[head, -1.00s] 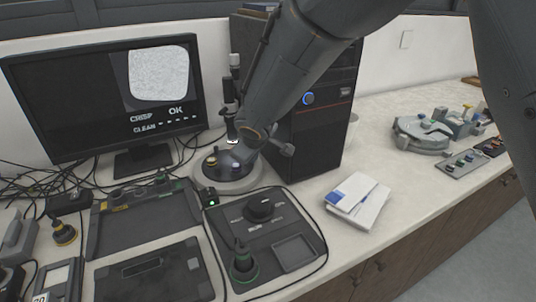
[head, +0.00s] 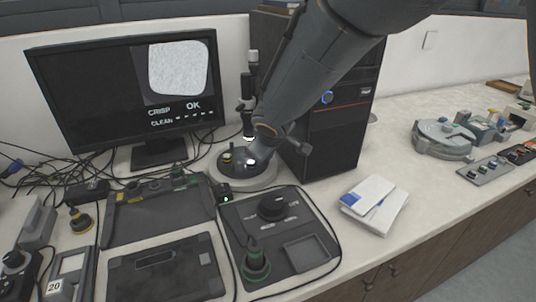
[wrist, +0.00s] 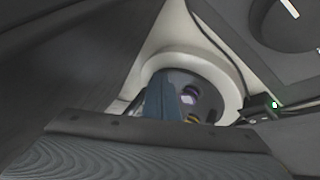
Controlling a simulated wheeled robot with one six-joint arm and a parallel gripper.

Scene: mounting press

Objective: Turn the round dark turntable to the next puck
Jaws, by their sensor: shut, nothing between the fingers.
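The round dark turntable (head: 234,159) sits on a pale round base (head: 243,181) under the microscope (head: 248,95). A small yellow-rimmed puck (head: 227,158) shows at its left side. In the wrist view the turntable (wrist: 210,92) carries a purple-rimmed puck (wrist: 189,95) and a yellow-rimmed puck (wrist: 192,119). My gripper (head: 252,162) is shut and empty, reaching down from the upper right with its tip at the turntable's right part. In the wrist view a bluish finger (wrist: 160,100) overlaps the turntable's left part; I cannot tell whether it touches. My arm hides part of the microscope.
The monitor (head: 130,95) reads CRISP, OK and CLEAN. A black computer tower (head: 335,130) stands close behind my arm. A control panel (head: 280,235) with a knob lies in front of the turntable.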

